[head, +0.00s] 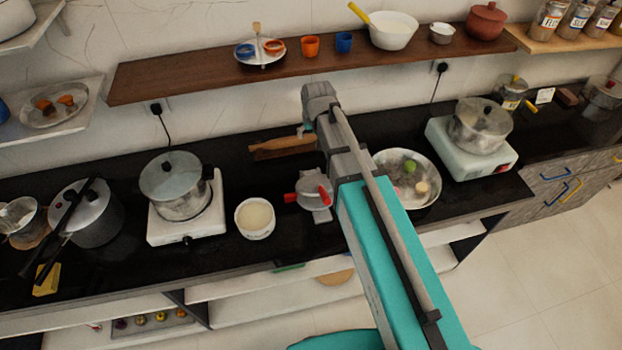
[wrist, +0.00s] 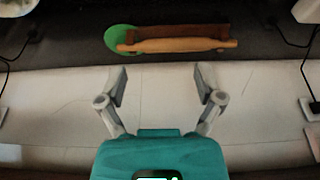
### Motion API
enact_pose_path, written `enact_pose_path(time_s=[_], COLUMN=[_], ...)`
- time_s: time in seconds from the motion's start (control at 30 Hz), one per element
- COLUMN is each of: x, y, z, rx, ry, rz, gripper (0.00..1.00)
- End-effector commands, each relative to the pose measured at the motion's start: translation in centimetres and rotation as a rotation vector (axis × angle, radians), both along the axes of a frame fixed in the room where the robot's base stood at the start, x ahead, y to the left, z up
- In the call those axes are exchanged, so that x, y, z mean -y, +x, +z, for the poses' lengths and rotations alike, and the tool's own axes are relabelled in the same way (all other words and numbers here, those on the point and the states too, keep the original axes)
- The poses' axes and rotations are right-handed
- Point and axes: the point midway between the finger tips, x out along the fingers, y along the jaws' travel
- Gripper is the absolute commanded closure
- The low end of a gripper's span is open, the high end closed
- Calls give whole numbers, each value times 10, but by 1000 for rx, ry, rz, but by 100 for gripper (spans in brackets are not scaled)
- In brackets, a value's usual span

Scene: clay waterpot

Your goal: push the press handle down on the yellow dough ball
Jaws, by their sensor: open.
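A metal utensil with red handles (head: 313,193) sits on the black counter beside my arm; it may be the press, and my arm partly covers it. I cannot make out a yellow dough ball on it. A pale yellowish lump (head: 421,187) and a green ball (head: 409,165) lie in a steel dish (head: 392,158) to the right. My gripper (wrist: 162,82) is open and empty in the wrist view, its two grey fingers apart. In the head view it is mostly hidden behind my wrist, above the counter and apart from the red-handled utensil.
A rolling pin (wrist: 180,45) and green disc (wrist: 122,39) lie toward the wall. A white bowl (head: 255,218) and a stove with a pot (head: 178,185) stand left; another pot (head: 480,125) stands right. A wooden shelf (head: 180,75) hangs above.

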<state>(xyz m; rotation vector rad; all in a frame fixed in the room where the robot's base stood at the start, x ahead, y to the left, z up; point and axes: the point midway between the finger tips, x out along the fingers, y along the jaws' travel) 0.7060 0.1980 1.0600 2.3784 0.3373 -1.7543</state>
Motion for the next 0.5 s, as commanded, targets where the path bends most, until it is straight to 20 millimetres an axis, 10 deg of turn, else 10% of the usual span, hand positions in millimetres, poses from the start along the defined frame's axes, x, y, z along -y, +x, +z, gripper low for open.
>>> enact_pose_path(time_s=[0.5], x=[2], y=[-8], z=[27], rx=[0], ry=[0], rz=[0], gripper=[14])
